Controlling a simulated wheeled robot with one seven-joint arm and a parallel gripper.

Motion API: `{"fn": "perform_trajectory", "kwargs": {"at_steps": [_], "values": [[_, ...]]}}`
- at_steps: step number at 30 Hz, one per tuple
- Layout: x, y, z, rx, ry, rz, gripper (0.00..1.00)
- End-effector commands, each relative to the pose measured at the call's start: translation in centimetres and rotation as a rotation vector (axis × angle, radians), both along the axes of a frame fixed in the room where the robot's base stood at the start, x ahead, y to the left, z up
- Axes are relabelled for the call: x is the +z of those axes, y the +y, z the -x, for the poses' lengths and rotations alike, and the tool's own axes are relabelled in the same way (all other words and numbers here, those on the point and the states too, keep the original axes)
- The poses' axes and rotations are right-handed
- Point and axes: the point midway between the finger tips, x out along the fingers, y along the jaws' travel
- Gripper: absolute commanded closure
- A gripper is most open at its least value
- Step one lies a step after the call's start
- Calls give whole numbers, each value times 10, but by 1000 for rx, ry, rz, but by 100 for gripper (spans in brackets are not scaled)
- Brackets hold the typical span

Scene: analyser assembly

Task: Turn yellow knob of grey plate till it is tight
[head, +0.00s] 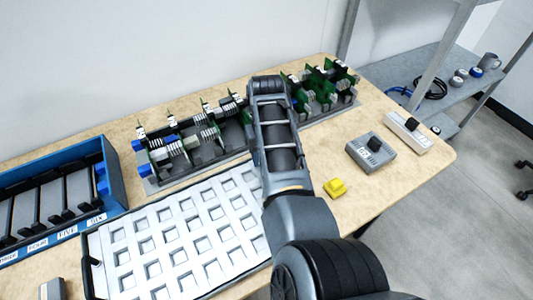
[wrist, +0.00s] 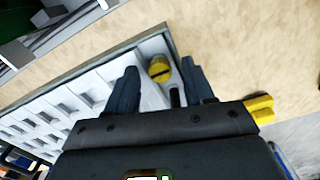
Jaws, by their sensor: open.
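In the wrist view a round yellow knob (wrist: 159,70) with a dark slot across its face sits at the corner of the pale grey plate (wrist: 60,103) with square pockets. My gripper (wrist: 157,67) is open, with one dark finger on each side of the knob. I cannot tell whether either finger touches it. In the head view the plate (head: 100,238) lies flat on the table. The knob and my gripper are hidden there behind my arm.
A yellow block (head: 335,188) lies right of my arm; it also shows in the wrist view (wrist: 262,107). A rack of green circuit boards (head: 210,142) runs behind the plate. A blue bin (head: 112,175) stands left.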

Motion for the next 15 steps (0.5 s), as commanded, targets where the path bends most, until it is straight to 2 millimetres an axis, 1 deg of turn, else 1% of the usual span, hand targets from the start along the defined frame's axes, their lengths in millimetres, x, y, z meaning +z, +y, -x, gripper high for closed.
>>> {"fn": "perform_trajectory", "kwargs": {"at_steps": [5,8,15], "values": [[3,0,0,0,1,0,47],[15,0,0,0,-1,0,47],[54,1,0,0,-2,-2,47]]}}
